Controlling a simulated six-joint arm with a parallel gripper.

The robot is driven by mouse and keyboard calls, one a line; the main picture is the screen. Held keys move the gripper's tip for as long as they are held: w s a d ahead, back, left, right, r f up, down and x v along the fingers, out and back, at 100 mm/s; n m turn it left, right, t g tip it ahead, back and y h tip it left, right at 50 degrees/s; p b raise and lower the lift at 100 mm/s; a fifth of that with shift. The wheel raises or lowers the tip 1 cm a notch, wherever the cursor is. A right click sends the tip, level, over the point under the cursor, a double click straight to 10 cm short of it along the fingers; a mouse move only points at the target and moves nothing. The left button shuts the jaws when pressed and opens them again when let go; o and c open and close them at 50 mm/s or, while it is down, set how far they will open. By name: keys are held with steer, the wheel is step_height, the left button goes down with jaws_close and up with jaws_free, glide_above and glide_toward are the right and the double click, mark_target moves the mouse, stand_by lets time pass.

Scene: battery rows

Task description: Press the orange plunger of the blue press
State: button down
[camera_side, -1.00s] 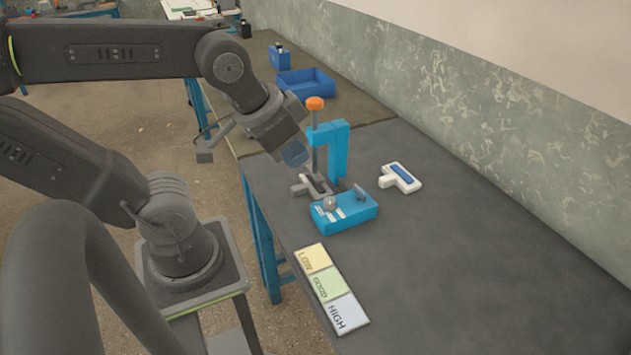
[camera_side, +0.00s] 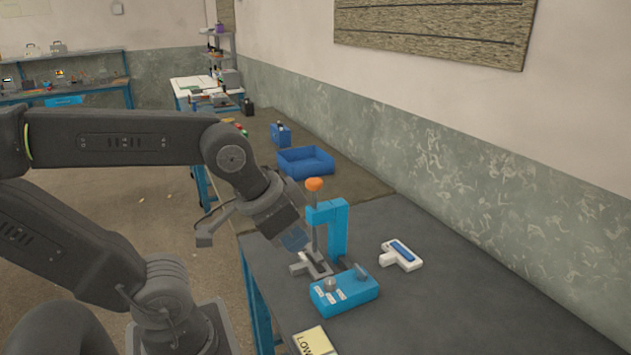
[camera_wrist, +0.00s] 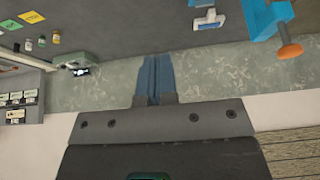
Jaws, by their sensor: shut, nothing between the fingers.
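The blue press (camera_side: 338,237) stands on the dark bench. Its orange plunger (camera_side: 314,184) is a knob on top of a grey upright rod, above the press's top arm. In the wrist view, the orange plunger (camera_wrist: 290,51) shows at the upper right, beside part of the blue press (camera_wrist: 268,18). My gripper (camera_side: 294,240) has blue see-through fingers and is just left of the rod, lower than the knob in the side view. In the wrist view, my gripper (camera_wrist: 155,75) is shut and empty, pointing toward the wall, apart from the plunger. I cannot tell the exact gap.
A blue base unit (camera_side: 343,293) with a knob and labels is at the press's front. A white T-shaped device (camera_side: 401,255) lies to the right. A blue tray (camera_side: 306,161) is behind. A card marked LOW (camera_side: 314,341) is in front.

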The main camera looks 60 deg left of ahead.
steer(key=shift+r, duration=0.1)
step_height(320, 180, up, 11)
steer(key=g, duration=0.6)
glide_above(315, 181)
step_height(315, 181, down, 14)
steer(key=shift+f, duration=0.1)
